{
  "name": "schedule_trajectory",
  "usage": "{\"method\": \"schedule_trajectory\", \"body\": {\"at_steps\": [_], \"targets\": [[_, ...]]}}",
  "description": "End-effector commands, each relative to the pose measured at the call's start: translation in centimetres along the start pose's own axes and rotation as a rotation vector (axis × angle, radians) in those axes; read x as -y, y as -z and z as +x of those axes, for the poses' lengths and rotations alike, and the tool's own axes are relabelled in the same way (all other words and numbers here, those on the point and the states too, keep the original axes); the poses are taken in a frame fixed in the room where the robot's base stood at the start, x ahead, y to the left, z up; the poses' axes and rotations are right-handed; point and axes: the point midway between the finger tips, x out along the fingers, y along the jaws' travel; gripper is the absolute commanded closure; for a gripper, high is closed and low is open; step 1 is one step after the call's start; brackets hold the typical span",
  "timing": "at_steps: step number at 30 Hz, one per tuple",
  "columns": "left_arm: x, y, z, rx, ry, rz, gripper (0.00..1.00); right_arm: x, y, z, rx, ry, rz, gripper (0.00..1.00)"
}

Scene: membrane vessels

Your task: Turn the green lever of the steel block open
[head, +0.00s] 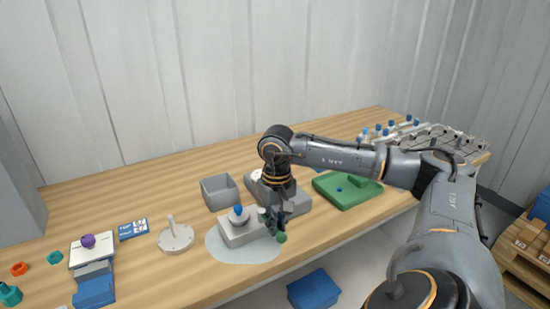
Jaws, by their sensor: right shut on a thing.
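The steel block (236,235) is a light grey block on a pale round mat (214,252) near the table's front edge. A blue-topped part (238,212) stands up from it. The green lever shows as a dark green knob (281,238) at the block's right end; the rest of it is mostly hidden by my gripper. My right gripper (276,228) reaches down from above at that end and is shut on the green lever. How far the lever is turned is too small to tell. My left gripper is out of view.
A grey bin (219,192) and a grey device (293,201) stand behind the block. A green tray (345,190) lies to the right. A white disc with a post (176,238) stands left. Several blue-capped vessels (388,130) stand at the back right.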

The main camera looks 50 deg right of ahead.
Motion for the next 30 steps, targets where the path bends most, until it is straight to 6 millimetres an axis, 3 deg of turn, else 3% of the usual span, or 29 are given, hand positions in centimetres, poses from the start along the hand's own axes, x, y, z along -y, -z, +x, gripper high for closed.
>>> {"method": "schedule_trajectory", "body": {"at_steps": [9, 10, 11, 21, 26, 30], "targets": [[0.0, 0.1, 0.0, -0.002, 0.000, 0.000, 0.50, -0.2, 0.2, -0.3, -0.007, -0.003, -0.002, 1.00], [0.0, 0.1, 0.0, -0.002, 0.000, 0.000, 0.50, -0.2, 0.2, -0.3, -0.007, -0.003, -0.002, 0.82], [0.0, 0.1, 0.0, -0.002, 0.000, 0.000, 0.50, -0.2, 0.2, -0.3, -0.008, -0.003, -0.002, 0.76], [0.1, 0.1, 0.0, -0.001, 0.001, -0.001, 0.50, -0.1, 0.1, -0.3, -0.004, -0.001, -0.002, 0.76], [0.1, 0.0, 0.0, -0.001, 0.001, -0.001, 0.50, 0.0, 0.1, -2.0, -0.006, 0.001, -0.002, 0.76], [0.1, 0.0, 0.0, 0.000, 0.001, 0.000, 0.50, 0.0, 0.2, -5.0, -0.009, 0.002, -0.002, 0.76]]}}
